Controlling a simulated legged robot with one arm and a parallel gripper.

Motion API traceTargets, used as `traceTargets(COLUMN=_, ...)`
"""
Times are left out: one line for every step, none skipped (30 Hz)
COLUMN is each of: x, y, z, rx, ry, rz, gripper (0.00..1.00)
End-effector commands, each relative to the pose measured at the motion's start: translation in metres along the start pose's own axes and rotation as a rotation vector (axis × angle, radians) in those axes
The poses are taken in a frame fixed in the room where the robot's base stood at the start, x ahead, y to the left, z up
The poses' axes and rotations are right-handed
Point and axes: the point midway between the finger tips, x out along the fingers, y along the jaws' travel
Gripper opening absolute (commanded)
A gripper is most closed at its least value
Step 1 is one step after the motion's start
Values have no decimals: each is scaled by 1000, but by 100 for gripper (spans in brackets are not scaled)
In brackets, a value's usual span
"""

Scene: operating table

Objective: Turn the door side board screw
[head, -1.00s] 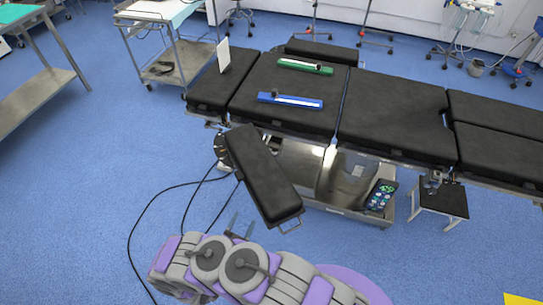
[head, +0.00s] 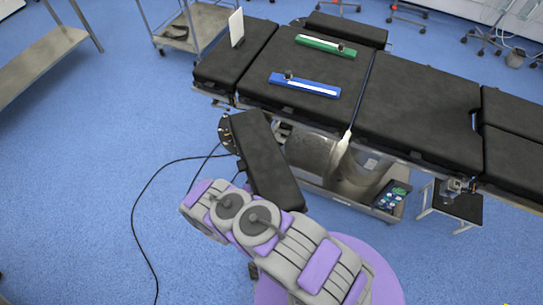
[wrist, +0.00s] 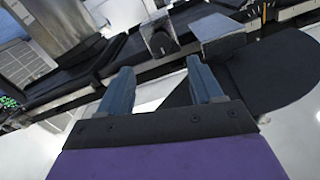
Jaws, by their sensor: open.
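The black padded side board (head: 268,160) sticks out from the near side of the operating table in the head view, with a dark round joint plate at its table end. I cannot make out the screw for certain. In the wrist view, my gripper (wrist: 163,88) is open, with two blue-grey fingers apart and nothing between them. Just beyond the fingers are a dark, notched clamp-like block (wrist: 158,38) and a grey block (wrist: 218,34) by the table's rail. In the head view my arm hides the gripper, beside the board's lower end.
The operating table (head: 420,110) carries a green-and-white strip (head: 325,46) and a blue-and-white strip (head: 305,85). A remote with lit buttons (head: 391,197) lies on the table base. A black cable (head: 145,190) loops over the floor. A small step (head: 450,205) stands at right.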

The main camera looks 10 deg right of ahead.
Motion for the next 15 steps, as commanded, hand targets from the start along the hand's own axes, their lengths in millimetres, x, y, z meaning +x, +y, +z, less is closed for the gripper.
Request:
traceTargets(x=10, y=2, z=1, rx=0, ry=2, rz=4, gripper=65)
traceTargets(x=16, y=1, z=1, rx=0, ry=2, rz=4, gripper=65)
traceTargets(x=24, y=0, z=2, rx=-1, ry=3, rz=3, gripper=65)
traceTargets(x=29, y=-1, z=2, rx=-2, ry=3, rz=3, gripper=65)
traceTargets(x=34, y=-1, z=2, rx=-3, ry=4, rz=2, gripper=65)
traceTargets(x=41, y=-2, z=2, rx=-4, ry=6, rz=2, gripper=65)
traceTargets(x=46, y=-4, z=3, rx=-4, ry=6, rz=2, gripper=65)
traceTargets(x=51, y=-4, z=3, rx=-5, ry=6, rz=0, gripper=65)
traceTargets(x=58, y=-4, z=3, rx=-6, ry=7, rz=1, gripper=65)
traceTargets(x=62, y=-5, z=3, rx=-6, ry=7, rz=1, gripper=65)
traceTargets(x=67, y=-5, z=3, rx=-7, ry=7, rz=0, gripper=65)
traceTargets(x=72, y=-6, z=4, rx=-6, ry=7, rz=-1, gripper=65)
traceTargets(x=76, y=-5, z=3, rx=-6, ry=7, rz=0, gripper=65)
traceTargets(x=79, y=-5, z=3, rx=-6, ry=6, rz=0, gripper=65)
traceTargets(x=84, y=-4, z=3, rx=-5, ry=5, rz=0, gripper=65)
